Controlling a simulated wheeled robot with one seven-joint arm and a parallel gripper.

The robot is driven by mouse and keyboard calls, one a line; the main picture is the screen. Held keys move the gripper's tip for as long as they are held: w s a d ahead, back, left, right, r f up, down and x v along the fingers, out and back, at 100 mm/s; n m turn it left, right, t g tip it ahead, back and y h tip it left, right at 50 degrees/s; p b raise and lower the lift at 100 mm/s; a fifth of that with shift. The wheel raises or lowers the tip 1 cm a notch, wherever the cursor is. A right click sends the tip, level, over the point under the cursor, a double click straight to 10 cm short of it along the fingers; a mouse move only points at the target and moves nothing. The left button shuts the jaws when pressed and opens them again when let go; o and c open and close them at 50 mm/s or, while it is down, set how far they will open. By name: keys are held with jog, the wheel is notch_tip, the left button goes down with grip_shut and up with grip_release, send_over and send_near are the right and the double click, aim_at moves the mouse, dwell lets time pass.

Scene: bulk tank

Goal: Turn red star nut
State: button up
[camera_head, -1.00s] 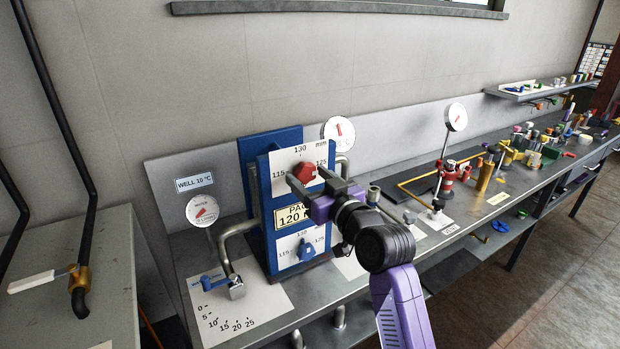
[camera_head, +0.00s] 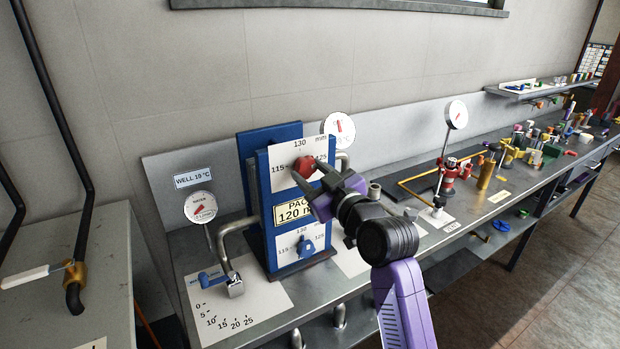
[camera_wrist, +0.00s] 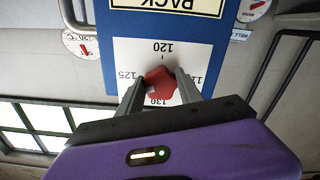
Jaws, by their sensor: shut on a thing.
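The red star nut (camera_head: 305,167) sits on the upper white dial plate (camera_head: 283,158) of the blue plate press, among marks 115, 130 and 125. In the wrist view the red star nut (camera_wrist: 159,84) lies between the two grey fingers, partly covered by them. My gripper (camera_head: 309,176) comes in from the lower right and is shut on the nut; its wrist looks rolled. It also shows in the wrist view (camera_wrist: 160,90).
A round gauge (camera_head: 200,207) and a blue-handled valve (camera_head: 222,278) stand left of the press. Another gauge (camera_head: 339,126) is behind it. A red fitting (camera_head: 447,178) and several tools stand to the right along the bench. My arm occupies the space at front right.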

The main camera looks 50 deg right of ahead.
jog(key=n+b, duration=0.2)
jog(key=n, duration=0.1)
jog(key=shift+n, duration=0.4)
jog(key=n+b, duration=0.1)
jog(key=n, duration=0.2)
jog(key=shift+d+n+b, duration=0.1)
jog(key=shift+n+b, duration=0.2)
jog(key=n+b, duration=0.2)
jog(key=n, duration=0.2)
jog(key=shift+r, duration=0.1)
jog(key=shift+r+n+b, duration=0.1)
jog(key=shift+n+b, duration=0.55)
jog(key=shift+n, duration=0.85)
jog(key=o, duration=1.4)
jog(key=shift+c, duration=0.2)
jog(key=shift+s, duration=0.15)
